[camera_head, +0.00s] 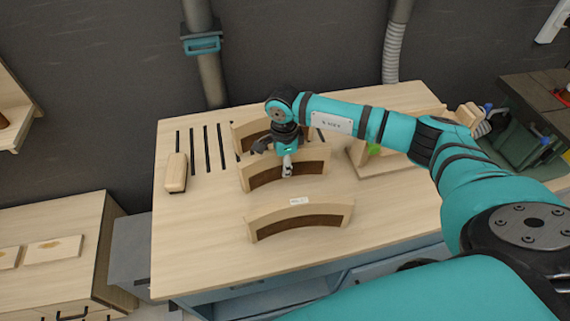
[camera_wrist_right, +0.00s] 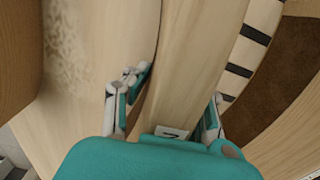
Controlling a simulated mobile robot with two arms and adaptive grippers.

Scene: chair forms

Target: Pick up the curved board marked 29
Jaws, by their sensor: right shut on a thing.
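Several curved wooden boards stand on the workbench (camera_head: 215,235). The front one (camera_head: 300,215) carries a small white label, too small to read. The middle one (camera_head: 310,166) is under my right gripper (camera_head: 287,168), and another (camera_head: 245,134) is partly hidden behind my arm. In the right wrist view, the fingers of my right gripper (camera_wrist_right: 172,100) are on either side of a curved board (camera_wrist_right: 190,75). A white label (camera_wrist_right: 171,132) on it is partly hidden, so I cannot read its number in full. My left gripper is not in view.
A rounded wooden block (camera_head: 176,173) lies at the left of the bench beside dark slots (camera_head: 208,148). A wooden stand with a green item (camera_head: 374,150) is at the right. The front left of the bench is clear.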

